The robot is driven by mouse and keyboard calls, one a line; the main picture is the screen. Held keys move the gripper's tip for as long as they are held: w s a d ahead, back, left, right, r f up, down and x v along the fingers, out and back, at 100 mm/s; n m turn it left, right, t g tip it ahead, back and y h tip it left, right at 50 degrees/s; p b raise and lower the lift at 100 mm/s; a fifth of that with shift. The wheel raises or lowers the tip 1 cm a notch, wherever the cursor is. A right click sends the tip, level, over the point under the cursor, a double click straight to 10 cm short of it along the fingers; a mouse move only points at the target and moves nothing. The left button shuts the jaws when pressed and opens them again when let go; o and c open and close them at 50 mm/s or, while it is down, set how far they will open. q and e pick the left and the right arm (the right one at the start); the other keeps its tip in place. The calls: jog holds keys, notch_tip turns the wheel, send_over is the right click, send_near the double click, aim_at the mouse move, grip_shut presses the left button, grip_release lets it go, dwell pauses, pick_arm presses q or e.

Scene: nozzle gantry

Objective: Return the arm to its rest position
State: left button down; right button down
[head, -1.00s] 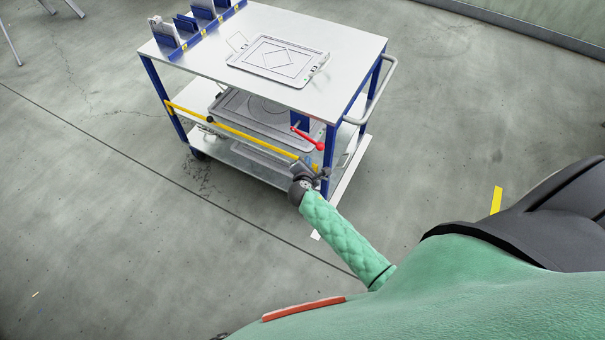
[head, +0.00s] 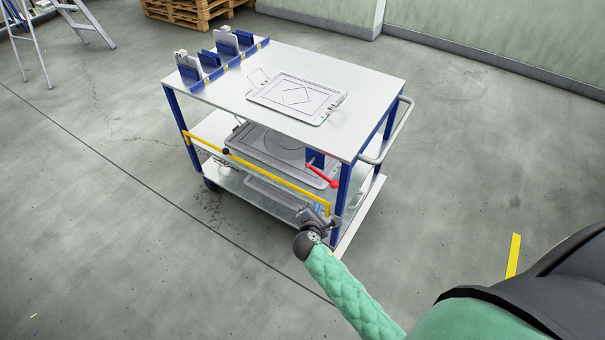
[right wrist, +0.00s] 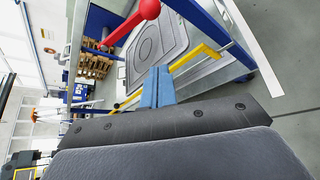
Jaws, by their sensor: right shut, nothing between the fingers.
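My right arm in its green sleeve reaches up from the bottom of the head view. My right gripper (head: 318,208) is beside the near right corner of the cart (head: 385,85), close to the end of the yellow bar (head: 262,170). In the right wrist view its blue fingers (right wrist: 157,88) are shut together with nothing between them. The yellow bar also shows there (right wrist: 195,56), close to the fingertips; I cannot tell whether they touch. My left gripper is not in view.
A red-knobbed lever (head: 323,177) sticks out above the bar. A tray (head: 297,97) lies on the cart's top, another (head: 275,150) on a lower shelf. A stepladder (head: 35,40) and pallets (head: 190,10) stand behind. The floor left of the cart is clear.

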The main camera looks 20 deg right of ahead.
jog(key=s+a+f+m+g+y, duration=0.2)
jog(key=s+f+m+g+y, duration=0.15)
jog(key=f+m, duration=0.55)
jog(key=s+a+f+m+g+y, duration=0.25)
jog(key=s+f+m, duration=0.35)
jog(key=f, duration=0.5)
jog(key=s+a+f+m+g, duration=0.1)
jog(key=s+f+g, duration=0.1)
jog(key=s+f, duration=0.5)
jog(key=s+a+f+m+g+y, duration=0.1)
jog(key=s+f, duration=0.6)
jog(key=s, duration=1)
jog(key=shift+s+a+m+g+y, duration=0.35)
jog(key=shift+a+m, duration=0.2)
jog(key=shift+m, duration=0.25)
